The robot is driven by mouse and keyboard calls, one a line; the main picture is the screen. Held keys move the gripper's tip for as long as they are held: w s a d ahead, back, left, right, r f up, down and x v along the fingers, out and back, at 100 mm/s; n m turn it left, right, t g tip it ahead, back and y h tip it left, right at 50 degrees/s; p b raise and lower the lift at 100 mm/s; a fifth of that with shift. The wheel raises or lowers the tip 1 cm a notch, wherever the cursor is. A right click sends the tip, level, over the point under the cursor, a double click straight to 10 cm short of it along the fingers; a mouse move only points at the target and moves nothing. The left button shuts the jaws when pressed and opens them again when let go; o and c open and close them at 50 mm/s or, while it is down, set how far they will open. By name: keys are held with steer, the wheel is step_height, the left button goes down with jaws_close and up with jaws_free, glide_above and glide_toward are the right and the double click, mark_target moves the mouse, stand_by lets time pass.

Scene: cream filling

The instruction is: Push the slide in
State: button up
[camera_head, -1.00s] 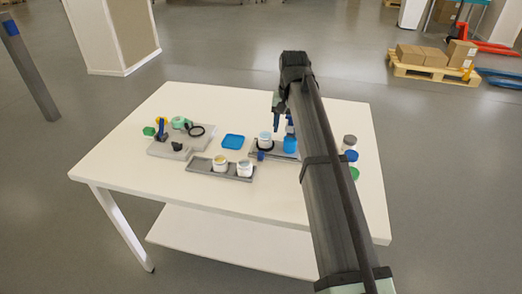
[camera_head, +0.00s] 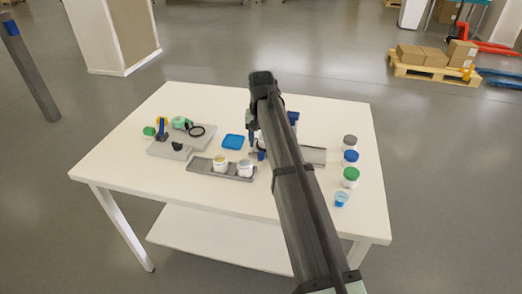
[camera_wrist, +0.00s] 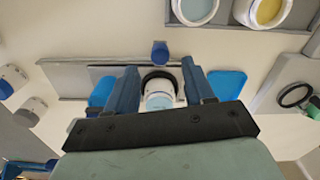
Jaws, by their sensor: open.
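In the wrist view, my gripper (camera_wrist: 160,66) is open. Its two blue fingers stand on either side of a white jar with pale blue contents (camera_wrist: 160,101), with gaps visible. The jar sits against a black ring-shaped holder (camera_wrist: 150,76) on a long grey rail (camera_wrist: 75,78), which I take to be the slide's track. A blue knob (camera_wrist: 159,50) sits at the rail's edge, beyond the fingertips. In the head view, my arm hides most of the jar and holder; the grey rail's right end (camera_head: 315,155) shows. I cannot tell whether the fingers touch anything.
A grey tray (camera_head: 205,168) with two white jars stands at the front left. A blue square lid (camera_head: 233,141) lies beside the rail. A grey fixture (camera_head: 170,148) is farther left. Several lidded jars, one green-topped (camera_head: 350,177), and a blue cup (camera_head: 341,199) line the right.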

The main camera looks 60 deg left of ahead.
mark_target(261, 153)
steer(key=shift+f, duration=2.3)
jaws_close()
